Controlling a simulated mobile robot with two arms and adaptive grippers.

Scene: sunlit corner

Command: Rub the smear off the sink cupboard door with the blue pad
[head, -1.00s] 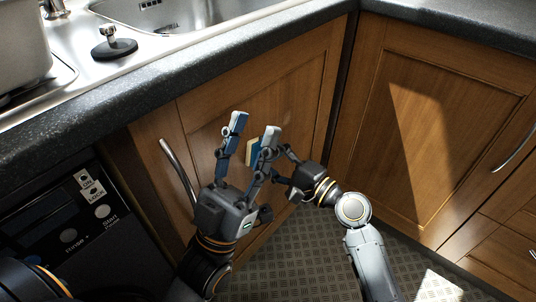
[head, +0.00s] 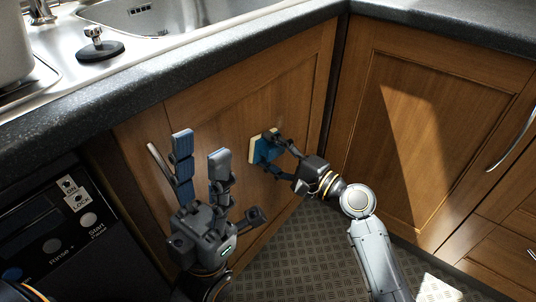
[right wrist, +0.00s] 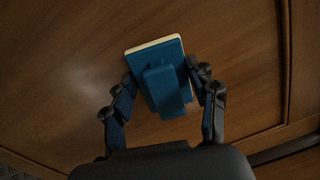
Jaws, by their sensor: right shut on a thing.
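The blue pad (head: 259,149) has a pale cream face layer and a blue grip block. It is at the sink cupboard door (head: 215,105), pale side toward the wood; I cannot tell if it touches. My right gripper (head: 272,154) is shut on the pad. The right wrist view shows the pad (right wrist: 157,60) with a finger on each side of its block, in front of the door (right wrist: 50,60). A faint pale patch (right wrist: 88,95) shows on the wood there; I cannot tell smear from sheen. My left gripper (head: 200,147) is open and empty, left of the pad.
The dark worktop (head: 110,95) with the steel sink overhangs the door. A bar handle (head: 158,168) stands out at the door's left, behind my left gripper. A black appliance (head: 50,240) is at the left. Another cupboard (head: 425,130) meets the corner at right.

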